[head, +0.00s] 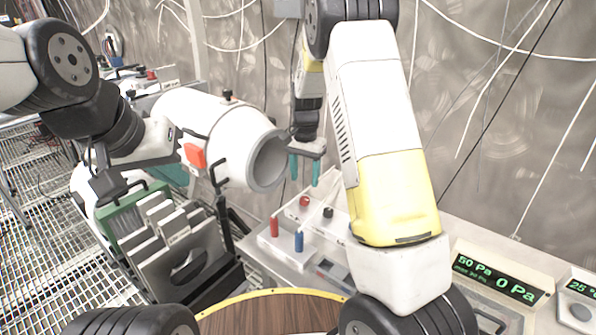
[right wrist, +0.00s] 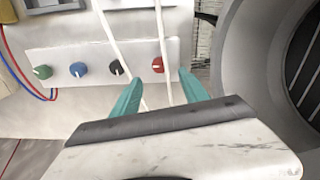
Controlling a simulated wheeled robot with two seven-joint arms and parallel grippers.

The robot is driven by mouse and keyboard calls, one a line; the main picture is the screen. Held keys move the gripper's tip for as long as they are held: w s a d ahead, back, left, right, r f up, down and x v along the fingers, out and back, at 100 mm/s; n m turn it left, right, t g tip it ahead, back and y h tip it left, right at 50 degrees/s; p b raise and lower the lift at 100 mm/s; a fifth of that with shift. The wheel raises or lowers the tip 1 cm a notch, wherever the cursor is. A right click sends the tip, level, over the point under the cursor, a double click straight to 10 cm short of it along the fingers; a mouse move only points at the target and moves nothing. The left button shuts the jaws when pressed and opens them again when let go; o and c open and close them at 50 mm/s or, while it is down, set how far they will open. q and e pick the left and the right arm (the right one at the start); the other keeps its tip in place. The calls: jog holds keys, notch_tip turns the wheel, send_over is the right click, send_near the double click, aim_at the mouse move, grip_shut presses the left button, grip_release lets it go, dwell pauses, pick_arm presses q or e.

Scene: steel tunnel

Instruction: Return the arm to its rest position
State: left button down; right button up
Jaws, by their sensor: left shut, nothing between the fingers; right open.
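My right arm reaches up and over in the middle of the head view. Its gripper (head: 305,170) hangs with two teal fingers pointing down and apart, nothing between them, just right of the white cylinder's open end. In the right wrist view, this gripper (right wrist: 155,95) is open and empty, with a row of knobs beyond it. My left arm comes in from the left. Its gripper (head: 172,174), partly hidden, is shut and empty beside the cylinder, above the grey rack.
The white cylinder (head: 215,135) has a grey open mouth facing right; the mouth (right wrist: 255,50) is close on the right of the wrist view. Grey slotted rack (head: 175,240) stands below. Red and blue posts (head: 298,242) rise from the bench. Pressure display (head: 495,278) is at right.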

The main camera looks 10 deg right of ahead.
jog(key=s+d+r+n+t+y, duration=0.1)
jog(key=s+r+n+t, duration=0.1)
jog(key=s+r, duration=0.55)
jog(key=s+d+r+n+t+y, duration=0.1)
jog(key=s+r, duration=0.4)
jog(key=r, duration=0.5)
jog(key=s+r+n+t, duration=0.1)
jog(key=s+r+n, duration=0.1)
jog(key=s, duration=0.6)
jog(key=s+r+n+t, duration=0.2)
jog(key=s, duration=0.6)
jog(key=shift+d+r+n, duration=0.15)
jog(key=shift+d+n, duration=0.15)
